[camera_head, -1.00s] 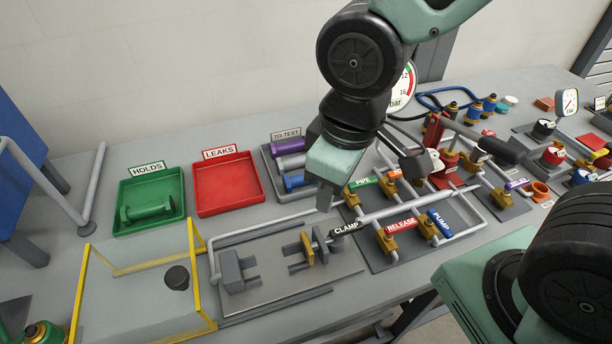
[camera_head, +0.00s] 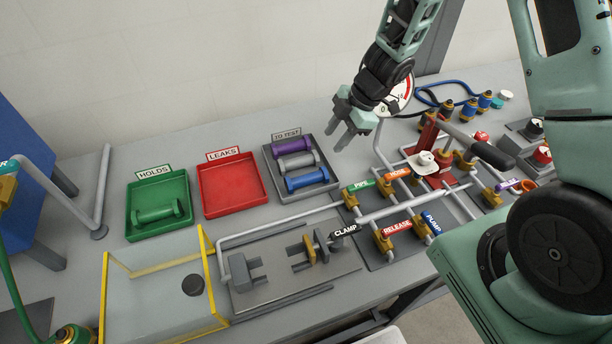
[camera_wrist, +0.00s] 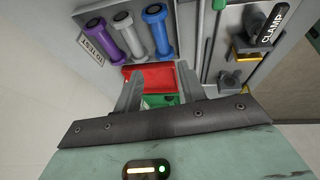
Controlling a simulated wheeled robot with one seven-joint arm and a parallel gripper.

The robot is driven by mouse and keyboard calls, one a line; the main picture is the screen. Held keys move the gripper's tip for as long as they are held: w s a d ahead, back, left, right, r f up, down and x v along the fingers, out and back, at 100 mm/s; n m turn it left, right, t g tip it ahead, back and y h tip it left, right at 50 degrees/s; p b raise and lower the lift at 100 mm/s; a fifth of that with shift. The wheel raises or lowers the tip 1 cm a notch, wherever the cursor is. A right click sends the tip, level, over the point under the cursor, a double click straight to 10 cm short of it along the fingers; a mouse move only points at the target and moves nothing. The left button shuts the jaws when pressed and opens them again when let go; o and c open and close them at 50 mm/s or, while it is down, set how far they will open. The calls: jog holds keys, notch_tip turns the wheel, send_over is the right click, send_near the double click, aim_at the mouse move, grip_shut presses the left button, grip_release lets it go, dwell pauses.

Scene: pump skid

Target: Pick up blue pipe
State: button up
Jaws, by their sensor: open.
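The blue pipe (camera_head: 307,180) lies in the grey TO TEST tray (camera_head: 296,197), nearest the front, beside a grey pipe (camera_head: 296,162) and a purple pipe (camera_head: 290,147). In the wrist view the blue pipe (camera_wrist: 158,29) is the rightmost of the three. My gripper (camera_head: 346,141) is open and empty, in the air to the right of the tray in the head view. In the wrist view the two fingers of my gripper (camera_wrist: 157,80) stand apart, with the red tray between and beyond them. Nothing hides the blue pipe.
The red LEAKS tray (camera_head: 232,186) is empty. The green HOLDS tray (camera_head: 159,205) holds a green pipe (camera_head: 158,213). A clamp fixture (camera_head: 318,246) and a yellow-edged clear guard (camera_head: 153,287) stand in front. Valves and piping (camera_head: 387,208) crowd the right.

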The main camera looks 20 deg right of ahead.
jog(key=b, duration=0.2)
send_near(308, 177)
jog(key=x, duration=0.5)
jog(key=shift+w, duration=0.1)
jog(key=b+x, duration=0.2)
jog(key=x, duration=0.3)
jog(key=shift+f+b, duration=0.1)
jog(key=shift+b, duration=0.2)
grip_shut()
